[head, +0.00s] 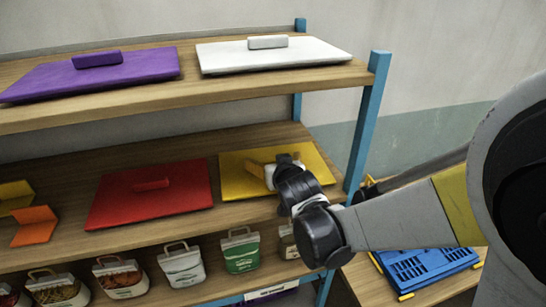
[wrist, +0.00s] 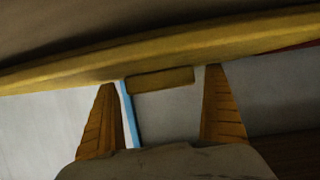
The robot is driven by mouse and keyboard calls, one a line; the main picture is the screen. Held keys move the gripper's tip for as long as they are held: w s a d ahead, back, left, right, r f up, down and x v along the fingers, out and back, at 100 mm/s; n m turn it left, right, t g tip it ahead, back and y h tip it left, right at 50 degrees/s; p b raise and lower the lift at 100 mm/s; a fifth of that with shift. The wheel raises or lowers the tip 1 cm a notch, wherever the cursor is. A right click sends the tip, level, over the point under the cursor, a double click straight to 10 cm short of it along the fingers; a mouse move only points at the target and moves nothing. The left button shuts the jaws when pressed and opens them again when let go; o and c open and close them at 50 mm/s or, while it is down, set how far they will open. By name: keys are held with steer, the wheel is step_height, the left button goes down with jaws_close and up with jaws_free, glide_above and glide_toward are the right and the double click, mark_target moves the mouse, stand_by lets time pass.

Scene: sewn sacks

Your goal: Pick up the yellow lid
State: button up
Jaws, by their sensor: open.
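The yellow lid (head: 234,186) lies flat on the middle shelf, to the right of the red lid. My gripper (head: 255,168) is over it in the head view, and my arm covers its right part. In the wrist view, the yellow lid (wrist: 60,74) runs across the top as a slanted band. Its block handle (wrist: 160,83) sits between the tips of my open gripper (wrist: 161,77), with a gap on each side. The handle is hidden in the head view.
The red lid (head: 152,196) is close on the left. The upper shelf board (head: 220,93) holds a purple lid (head: 90,74) and a white lid (head: 272,54). A blue post (head: 366,125) stands at the right. Several small sacks stand below, including a green one (head: 240,252).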

steer(key=shift+w, duration=0.1)
steer(key=c, duration=1.2)
steer(key=shift+c, duration=0.3)
steer(key=shift+r, duration=0.1)
